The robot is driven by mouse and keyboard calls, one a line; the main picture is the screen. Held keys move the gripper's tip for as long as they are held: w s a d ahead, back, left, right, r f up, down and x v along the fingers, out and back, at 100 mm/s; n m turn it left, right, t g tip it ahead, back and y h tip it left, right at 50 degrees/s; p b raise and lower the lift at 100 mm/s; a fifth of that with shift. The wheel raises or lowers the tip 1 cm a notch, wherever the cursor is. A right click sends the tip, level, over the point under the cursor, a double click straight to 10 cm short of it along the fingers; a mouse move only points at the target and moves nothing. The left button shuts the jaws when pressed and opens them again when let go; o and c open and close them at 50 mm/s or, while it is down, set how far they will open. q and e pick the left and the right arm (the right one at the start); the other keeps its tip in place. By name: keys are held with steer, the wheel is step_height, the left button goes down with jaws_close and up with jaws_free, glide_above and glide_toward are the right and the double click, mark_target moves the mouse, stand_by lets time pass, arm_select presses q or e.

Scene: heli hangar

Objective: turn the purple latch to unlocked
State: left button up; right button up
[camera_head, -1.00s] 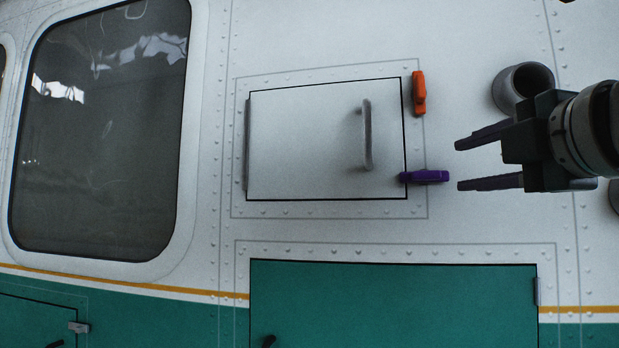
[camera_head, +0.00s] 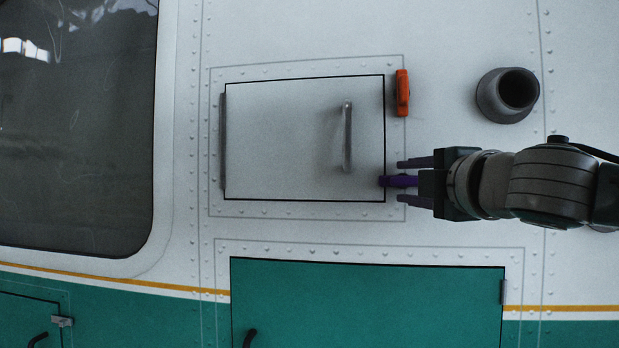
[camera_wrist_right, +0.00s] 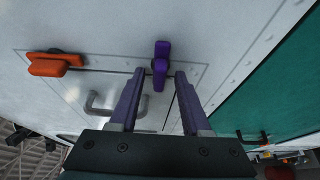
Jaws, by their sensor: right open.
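The purple latch (camera_head: 400,181) lies horizontal at the lower right edge of the white hatch door (camera_head: 290,140), its left end over the door's edge. My right gripper (camera_head: 402,181) is open, with one finger above the latch and one below it. In the right wrist view the purple latch (camera_wrist_right: 161,64) shows just beyond and between the open fingertips (camera_wrist_right: 158,76). I cannot tell whether the fingers touch it. Part of the latch is hidden by the gripper. My left gripper is not in view.
An orange latch (camera_head: 402,93) stands vertical at the door's upper right. A grey handle (camera_head: 347,138) sticks out from the door. A dark round pipe (camera_head: 508,95) protrudes at the upper right. A green door (camera_head: 365,305) lies below, and a dark window (camera_head: 80,120) is at left.

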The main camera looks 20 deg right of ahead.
steer(key=shift+c, duration=0.2)
jaws_close()
stand_by(0.3)
